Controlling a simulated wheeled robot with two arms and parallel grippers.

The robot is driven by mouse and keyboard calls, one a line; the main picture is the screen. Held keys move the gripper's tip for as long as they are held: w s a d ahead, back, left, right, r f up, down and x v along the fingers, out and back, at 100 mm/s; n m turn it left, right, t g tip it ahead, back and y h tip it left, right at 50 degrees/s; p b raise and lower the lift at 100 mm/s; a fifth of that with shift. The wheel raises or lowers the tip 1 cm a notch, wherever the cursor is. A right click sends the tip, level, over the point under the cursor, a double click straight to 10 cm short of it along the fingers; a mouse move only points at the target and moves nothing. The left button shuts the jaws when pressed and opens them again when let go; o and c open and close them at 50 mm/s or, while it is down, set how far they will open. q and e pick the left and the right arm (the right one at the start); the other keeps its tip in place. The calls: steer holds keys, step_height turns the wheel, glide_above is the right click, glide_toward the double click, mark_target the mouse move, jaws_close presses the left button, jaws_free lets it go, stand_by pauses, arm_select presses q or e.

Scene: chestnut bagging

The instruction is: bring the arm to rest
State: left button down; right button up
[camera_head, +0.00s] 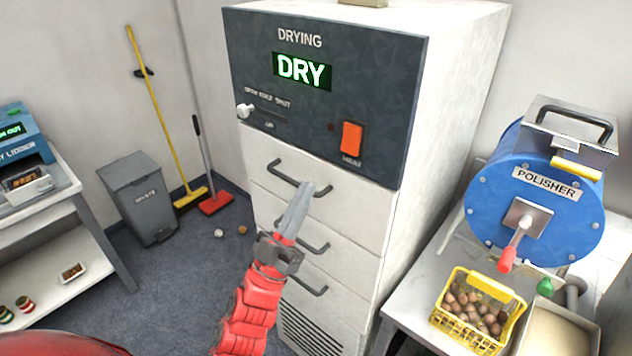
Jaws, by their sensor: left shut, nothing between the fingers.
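My left gripper (297,212) is shut and empty, with its grey fingers pointing up and away in front of the drying cabinet's drawers. The red left arm reaches up from the bottom of the view. The drying cabinet (475,70) has a dark panel and a green display reading DRY. Its upper drawer (345,205) looks closed, and its handle is just above and beside my fingertips. I cannot tell whether the fingers touch the cabinet. My right gripper is not in view.
A blue polisher (490,205) stands on the right bench, with a yellow basket (438,318) of chestnuts before it. A grey waste bin (140,200), yellow broom (160,105) and red dustpan (215,203) stand at the back left. Two small round things lie on the floor.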

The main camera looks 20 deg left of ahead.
arm_select(q)
steer(key=shift+s+a+f, duration=0.2)
steer(key=shift+s+f, duration=0.05)
steer(key=shift+s, duration=0.15)
steer(key=shift+s+a+f, duration=0.15)
steer(key=shift+s+f, duration=0.05)
steer(key=shift+s, duration=0.2)
steer(key=shift+s, duration=0.1)
